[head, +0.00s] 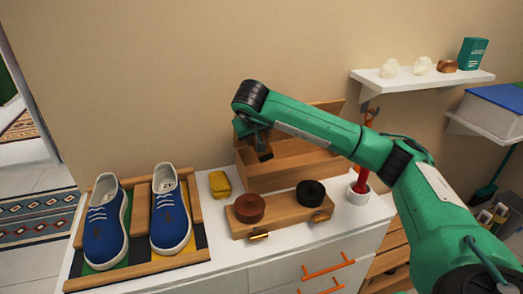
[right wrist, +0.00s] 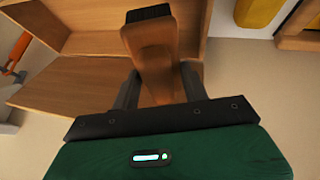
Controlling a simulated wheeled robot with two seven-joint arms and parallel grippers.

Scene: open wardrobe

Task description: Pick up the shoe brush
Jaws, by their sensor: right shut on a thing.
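The shoe brush (right wrist: 150,45) has a brown wooden body and dark bristles at its far end in the right wrist view. My right gripper (right wrist: 155,88) is shut on its wooden body, with one finger on each side. In the head view the right gripper (head: 258,136) is at the front left of the open wooden box (head: 280,182), above the box's low front part. Only a small dark brown part of the brush shows there, below the gripper. My left gripper is in neither view.
Blue shoes (head: 171,222) stand on a wooden rack at the left. A yellow sponge-like block (head: 220,184) lies left of the box. A wooden holder (head: 279,223) with brown and black round tins stands in front.

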